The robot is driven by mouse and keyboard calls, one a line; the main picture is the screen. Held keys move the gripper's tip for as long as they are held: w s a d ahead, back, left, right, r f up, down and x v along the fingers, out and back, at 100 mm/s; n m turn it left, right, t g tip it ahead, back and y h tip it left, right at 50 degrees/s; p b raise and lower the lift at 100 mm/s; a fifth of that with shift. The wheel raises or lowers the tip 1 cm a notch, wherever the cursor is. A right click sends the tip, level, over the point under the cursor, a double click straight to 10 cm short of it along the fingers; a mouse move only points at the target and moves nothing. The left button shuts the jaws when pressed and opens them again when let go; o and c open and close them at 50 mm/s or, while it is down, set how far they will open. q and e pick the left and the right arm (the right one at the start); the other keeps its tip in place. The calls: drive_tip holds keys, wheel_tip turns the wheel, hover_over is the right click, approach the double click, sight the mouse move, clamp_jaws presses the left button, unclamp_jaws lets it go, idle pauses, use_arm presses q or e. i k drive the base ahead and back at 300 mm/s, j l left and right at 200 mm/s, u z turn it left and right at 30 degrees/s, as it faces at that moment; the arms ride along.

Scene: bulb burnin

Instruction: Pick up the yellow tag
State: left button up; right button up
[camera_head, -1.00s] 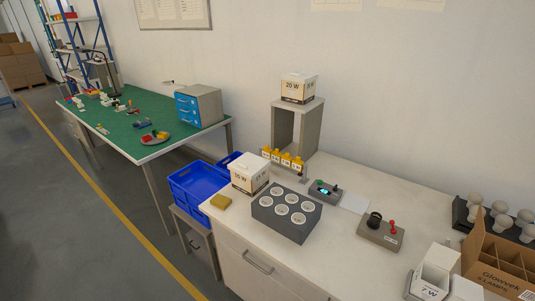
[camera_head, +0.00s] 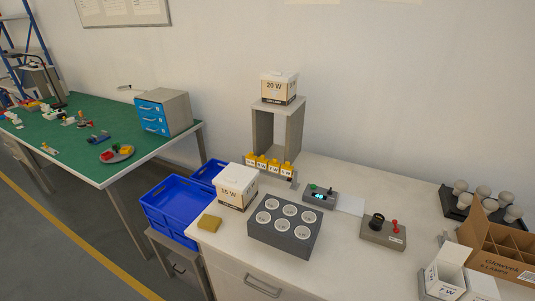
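Several yellow tags (camera_head: 274,168) with white wattage labels stand in a row on a small holder, in front of the grey shelf stand on the white bench. The labels are too small to read surely. A flat mustard-yellow block (camera_head: 209,223), perhaps a sponge, lies alone near the bench's left front corner. I cannot tell which yellow piece is the tag of the task. Neither of my grippers is in view.
A 20 W box (camera_head: 279,88) tops the stand (camera_head: 290,125). Blue crates (camera_head: 172,215) are left. Bulbs and cartons are right.

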sight(250, 159)
drive_tip(key=i+j, duration=0.2)
drive_tip(key=j, duration=0.2)
drive_tip(key=i+j+z, duration=0.1)
drive_tip(key=j, duration=0.3)
drive_tip(key=i+j, duration=0.25)
drive_tip(key=j, duration=0.15)
drive_tip(key=i+j+z, duration=0.1)
drive_tip(key=j, duration=0.3)
drive_tip(key=i+j, duration=0.2)
drive_tip(key=j, duration=0.25)
drive_tip(key=i+j+z, duration=0.1)
drive_tip(key=j, duration=0.3)
drive_tip(key=i+j+z, duration=0.1)
drive_tip(key=j, duration=0.35)
drive_tip(key=i+j, duration=0.2)
drive_tip(key=j, duration=0.2)
